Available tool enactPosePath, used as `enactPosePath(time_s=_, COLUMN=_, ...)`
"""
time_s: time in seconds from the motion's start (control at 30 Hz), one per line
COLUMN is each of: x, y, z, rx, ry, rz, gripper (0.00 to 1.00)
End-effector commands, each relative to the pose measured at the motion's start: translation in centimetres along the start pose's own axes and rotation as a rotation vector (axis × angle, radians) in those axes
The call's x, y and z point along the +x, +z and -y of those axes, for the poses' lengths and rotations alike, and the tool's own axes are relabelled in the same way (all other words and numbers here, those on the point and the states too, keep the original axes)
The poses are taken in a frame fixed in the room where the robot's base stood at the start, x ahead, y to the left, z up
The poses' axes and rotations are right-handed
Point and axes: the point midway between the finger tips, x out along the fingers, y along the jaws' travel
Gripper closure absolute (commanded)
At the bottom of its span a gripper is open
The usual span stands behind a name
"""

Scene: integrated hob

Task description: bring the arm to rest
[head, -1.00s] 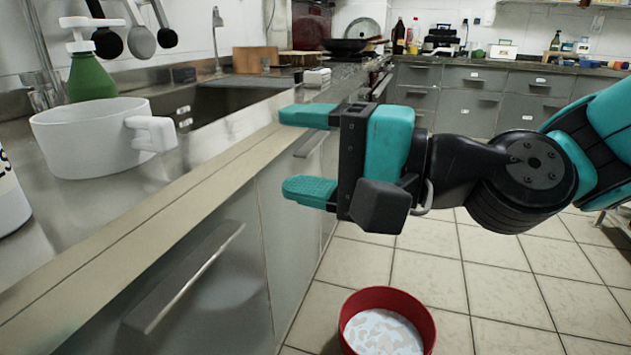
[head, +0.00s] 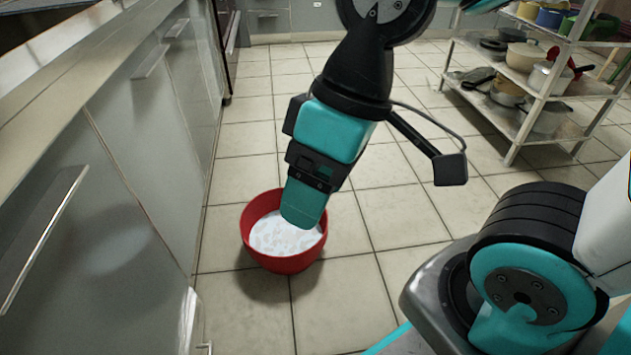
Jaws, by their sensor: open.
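My gripper (head: 303,205) hangs from the arm in the middle of the head view, pointing down. It is seen from the side, so one teal finger covers the other and the gap between them does not show. Nothing shows held in it. Its tip overlaps a red bowl (head: 262,262) in the picture; the bowl stands on the tiled floor with a white, patterned inside. I cannot tell how far above the bowl the fingertips are.
Grey cabinets with bar handles (head: 45,240) and a counter edge (head: 70,50) run along the left. A metal shelf rack (head: 520,135) with pots stands at the right back. The tiled floor (head: 240,110) between them is mostly clear.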

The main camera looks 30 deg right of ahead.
Motion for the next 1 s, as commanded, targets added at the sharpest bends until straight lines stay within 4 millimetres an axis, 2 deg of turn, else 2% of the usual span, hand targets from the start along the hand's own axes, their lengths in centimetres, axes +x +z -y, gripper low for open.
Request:
enactPosePath(time_s=0.27, x=-0.2, y=-0.1, z=0.1, rx=0.001, ry=-0.001, rz=0.000, gripper=0.34)
enactPosePath(time_s=0.37, x=-1.1, y=-0.3, z=0.4, rx=0.001, ry=-0.001, rz=-0.001, gripper=0.34)
enactPosePath(time_s=0.47, x=-3.1, y=-0.7, z=1.0, rx=0.001, ry=-0.001, rz=-0.001, gripper=0.34)
enactPosePath(time_s=0.57, x=-6.0, y=-1.4, z=1.9, rx=0.001, ry=-0.002, rz=-0.001, gripper=0.34)
enactPosePath(time_s=1.0, x=-21.7, y=-4.8, z=6.7, rx=0.002, ry=-0.002, rz=-0.002, gripper=0.34)
